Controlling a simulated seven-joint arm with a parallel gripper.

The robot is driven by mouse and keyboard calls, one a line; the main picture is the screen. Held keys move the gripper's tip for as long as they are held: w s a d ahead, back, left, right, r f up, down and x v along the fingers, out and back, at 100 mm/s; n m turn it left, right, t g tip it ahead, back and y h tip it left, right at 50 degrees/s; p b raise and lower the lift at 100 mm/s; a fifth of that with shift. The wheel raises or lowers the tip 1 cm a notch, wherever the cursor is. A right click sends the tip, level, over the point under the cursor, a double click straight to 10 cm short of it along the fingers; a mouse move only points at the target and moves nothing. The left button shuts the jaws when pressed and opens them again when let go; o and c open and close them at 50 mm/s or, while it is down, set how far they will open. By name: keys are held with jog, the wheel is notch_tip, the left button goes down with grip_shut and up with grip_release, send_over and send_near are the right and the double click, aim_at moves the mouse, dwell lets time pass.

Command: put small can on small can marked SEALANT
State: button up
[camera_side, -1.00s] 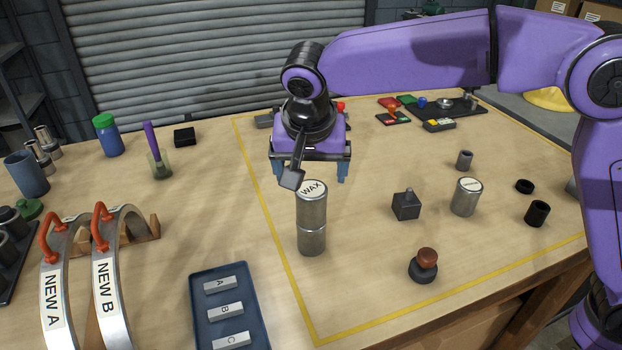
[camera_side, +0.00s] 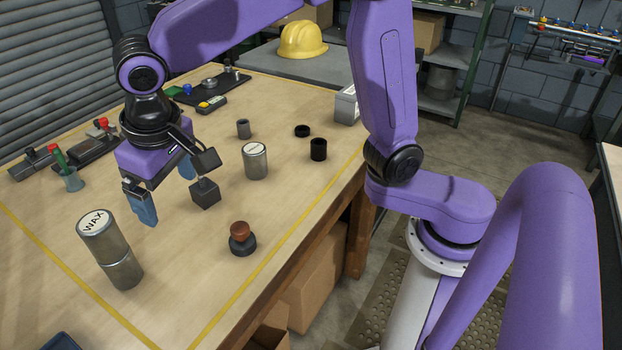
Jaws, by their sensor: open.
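A metal can marked WAX (camera_side: 103,238) stands on top of another metal can (camera_side: 122,275) at the lower left. The lower can's lid is covered, so its marking is hidden. A separate metal can (camera_side: 255,163) stands upright mid-table; its lid print is too small to read. My gripper (camera_side: 164,188) is open and empty, with blue fingers pointing down. In the picture it is up and to the right of the stacked cans, apart from them, and left of the single can.
A dark block with a knob (camera_side: 205,194) is close to the gripper's right. A brown-topped stamp (camera_side: 242,239), a black cylinder (camera_side: 318,149), a black ring (camera_side: 302,131) and a small grey cylinder (camera_side: 243,129) stand nearby. Table is clear between the stack and the stamp.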

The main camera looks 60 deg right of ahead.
jog(key=s+d+f+n+g, duration=0.1)
jog(key=s+d+f+n, duration=0.2)
jog(key=s+d, duration=0.8)
jog(key=s+d+f+n+g+y, duration=0.1)
jog(key=s+d+f+n, duration=0.2)
jog(key=s+d+n, duration=0.4)
jog(key=s+d, duration=0.3)
jog(key=shift+s+d+g, duration=0.3)
jog(key=shift+s+d, duration=0.1)
